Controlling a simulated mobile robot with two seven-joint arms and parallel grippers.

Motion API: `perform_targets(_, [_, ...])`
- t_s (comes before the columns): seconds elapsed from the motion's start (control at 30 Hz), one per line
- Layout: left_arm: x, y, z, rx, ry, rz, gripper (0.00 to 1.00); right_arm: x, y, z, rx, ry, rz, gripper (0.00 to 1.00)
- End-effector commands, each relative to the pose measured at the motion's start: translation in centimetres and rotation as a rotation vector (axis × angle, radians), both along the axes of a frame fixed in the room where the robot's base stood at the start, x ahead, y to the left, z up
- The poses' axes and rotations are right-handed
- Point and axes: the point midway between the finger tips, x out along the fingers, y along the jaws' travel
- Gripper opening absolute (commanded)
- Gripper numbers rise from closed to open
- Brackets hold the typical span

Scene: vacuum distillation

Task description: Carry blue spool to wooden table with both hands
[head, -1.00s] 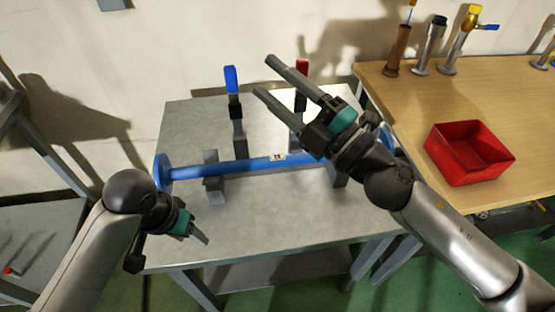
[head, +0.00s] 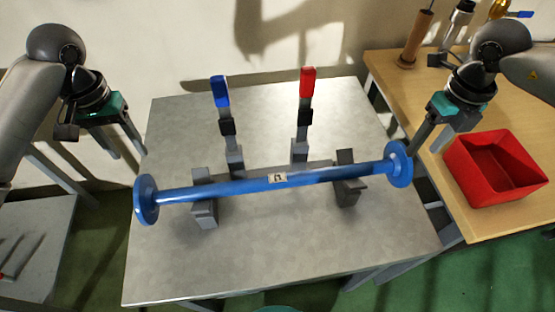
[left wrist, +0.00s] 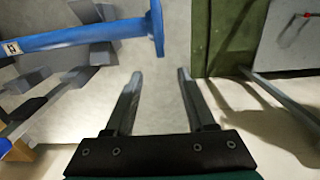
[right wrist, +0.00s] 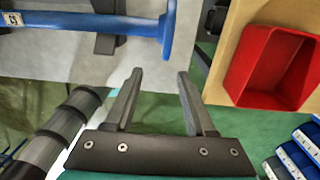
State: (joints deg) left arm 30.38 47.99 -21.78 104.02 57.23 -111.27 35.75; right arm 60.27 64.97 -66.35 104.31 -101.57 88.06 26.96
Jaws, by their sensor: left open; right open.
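The blue spool (head: 240,187) is a long pipe with a round flange at each end. It rests across grey clamp blocks on the grey metal table (head: 290,250). My left gripper (head: 130,148) is open and empty, above and behind the spool's left flange. It shows open in the left wrist view (left wrist: 158,75), with the flange (left wrist: 156,28) ahead. My right gripper (head: 428,150) is open and empty, close to the right flange (head: 398,163); contact is unclear. In the right wrist view (right wrist: 160,72) that flange (right wrist: 167,30) lies ahead. The wooden table (head: 385,72) stands at the right.
A blue-handled clamp (head: 221,92) and a red-handled clamp (head: 306,82) stand upright behind the spool. Blue bins (right wrist: 300,150) show in the right wrist view.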

Motion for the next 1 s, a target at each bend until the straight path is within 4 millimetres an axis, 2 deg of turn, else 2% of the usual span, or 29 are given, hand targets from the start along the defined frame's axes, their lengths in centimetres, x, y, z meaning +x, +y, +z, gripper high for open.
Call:
perform_targets(0.1, [0.0,0.3,0.2,0.002,0.003,0.009,0.55,-0.1,-1.1,0.2,-0.035,0.008,-0.013,0.55])
perform_targets(0.47, [0.0,0.2,-0.4,0.0,0.004,0.007,0.55,-0.2,-1.0,-0.3,-0.032,0.011,-0.011,0.55])
perform_targets(0.67, [-0.1,0.1,-3.2,0.0,0.007,0.008,0.55,-0.3,-0.9,-3.2,-0.032,0.014,-0.011,0.55])
perform_targets(1.0, [-0.1,0.2,-10.0,0.0,0.007,0.008,0.55,-0.3,-0.9,-10.0,-0.03,0.012,-0.012,0.55])
